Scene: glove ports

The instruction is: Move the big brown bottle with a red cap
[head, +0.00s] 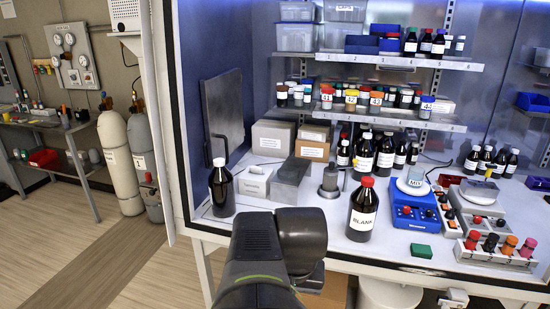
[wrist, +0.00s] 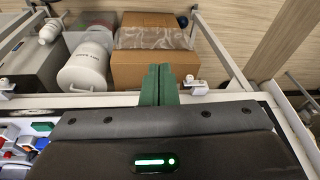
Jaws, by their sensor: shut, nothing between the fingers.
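The big brown bottle with a red cap (head: 362,212) stands upright on the white bench near its front edge in the head view. Its white label reads BLANK. My gripper (wrist: 157,72) shows in the wrist view as two green fingers pressed together with nothing between them. The fingers point over the bench's front rail. In the head view my dark arm is at bottom centre, left of the bottle, and hides my fingers. The bottle does not show in the wrist view.
A white-capped dark bottle (head: 221,188) stands at the left. A grey block (head: 291,182) and a blue stirrer (head: 415,205) flank the red-capped bottle. A green block (head: 421,251) lies to its right. Below the bench are a white canister (wrist: 86,60) and a cardboard box (wrist: 150,68).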

